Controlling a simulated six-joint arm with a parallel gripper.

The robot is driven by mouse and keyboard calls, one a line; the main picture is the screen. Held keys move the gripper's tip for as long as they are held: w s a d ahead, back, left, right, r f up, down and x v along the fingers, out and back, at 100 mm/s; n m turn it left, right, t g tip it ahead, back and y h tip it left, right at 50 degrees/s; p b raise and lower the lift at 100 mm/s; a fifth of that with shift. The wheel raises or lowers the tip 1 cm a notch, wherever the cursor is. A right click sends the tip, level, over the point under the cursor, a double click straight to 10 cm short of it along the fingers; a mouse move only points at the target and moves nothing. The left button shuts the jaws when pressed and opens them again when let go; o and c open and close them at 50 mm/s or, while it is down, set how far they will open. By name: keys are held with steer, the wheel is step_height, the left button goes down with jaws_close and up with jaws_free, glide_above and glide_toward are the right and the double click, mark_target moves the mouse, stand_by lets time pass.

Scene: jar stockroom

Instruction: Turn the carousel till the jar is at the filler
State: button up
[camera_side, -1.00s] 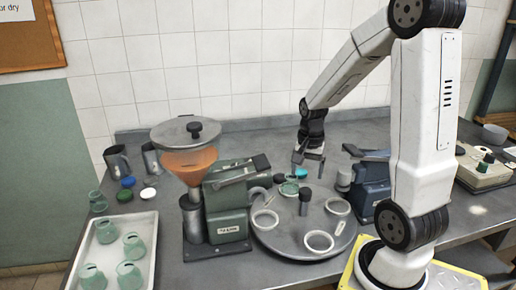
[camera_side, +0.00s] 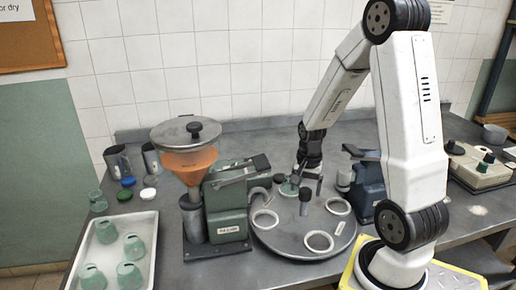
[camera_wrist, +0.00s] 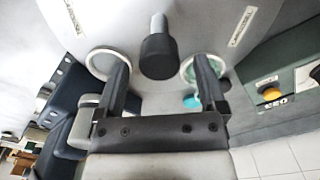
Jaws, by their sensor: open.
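The grey round carousel (camera_side: 285,236) carries several white ring seats and a central post with a dark knob (camera_side: 304,195). A pale green glass jar (camera_side: 289,187) stands in the seat at the back; it also shows in the wrist view (camera_wrist: 191,68), partly behind a finger. The green filler (camera_side: 226,205), with an orange funnel, stands at the carousel's left. My gripper (camera_side: 308,181) is open and empty, low over the back of the carousel, close to the jar. In the wrist view its fingertips (camera_wrist: 162,70) lie either side of the knob's line, apart from the knob.
A blue machine (camera_side: 371,184) stands right of the carousel. A tray (camera_side: 101,266) with several green jars is at the left. Metal cups and coloured lids (camera_side: 126,182) lie behind it. A teal disc (camera_wrist: 192,101) lies near the jar in the wrist view.

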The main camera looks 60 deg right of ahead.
steer(key=shift+f, duration=0.85)
jaws_close()
